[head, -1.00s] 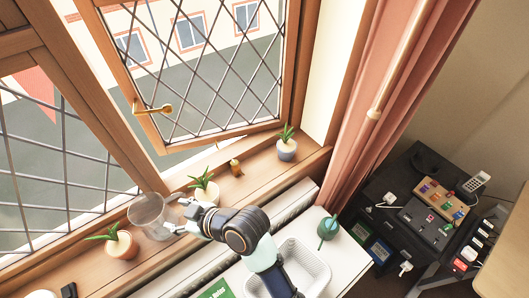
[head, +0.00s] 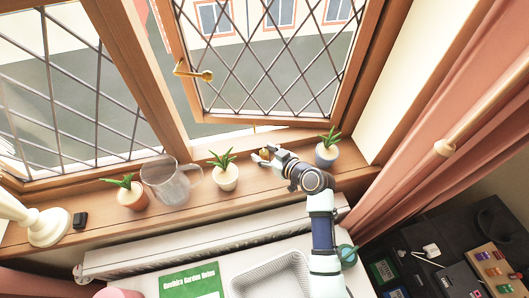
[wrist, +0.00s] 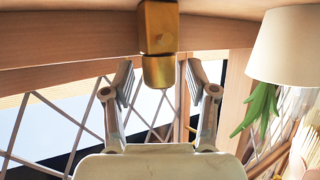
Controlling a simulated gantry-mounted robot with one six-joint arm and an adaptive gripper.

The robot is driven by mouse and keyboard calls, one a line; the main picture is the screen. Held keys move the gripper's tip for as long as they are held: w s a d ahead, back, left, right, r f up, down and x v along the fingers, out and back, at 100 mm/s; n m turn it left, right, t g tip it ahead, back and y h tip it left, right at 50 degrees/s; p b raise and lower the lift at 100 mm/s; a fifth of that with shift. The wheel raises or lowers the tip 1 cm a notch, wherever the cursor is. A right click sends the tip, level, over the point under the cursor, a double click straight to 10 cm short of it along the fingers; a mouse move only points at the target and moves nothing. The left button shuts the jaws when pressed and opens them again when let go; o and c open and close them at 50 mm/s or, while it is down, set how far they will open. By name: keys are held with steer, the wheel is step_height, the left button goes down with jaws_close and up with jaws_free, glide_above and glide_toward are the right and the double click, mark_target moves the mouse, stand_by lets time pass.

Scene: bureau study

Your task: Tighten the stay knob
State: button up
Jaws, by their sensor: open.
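The stay knob (wrist: 157,72) is a brass-coloured, squarish piece with a rounded end. In the wrist view it lies in line with the gap between my fingers. Clear space shows on both sides of it; I see no contact. In the head view the small brass knob (head: 277,148) is at the sill beneath the open window casement, partly hidden by my gripper (head: 268,156). My gripper in the wrist view (wrist: 160,88) is open, its two grey fingers apart and nothing held.
The open casement (head: 268,108) hangs just behind the knob.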

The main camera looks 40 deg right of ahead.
steer(key=shift+w+f, duration=0.15)
steer(key=shift+w, duration=0.05)
jaws_close()
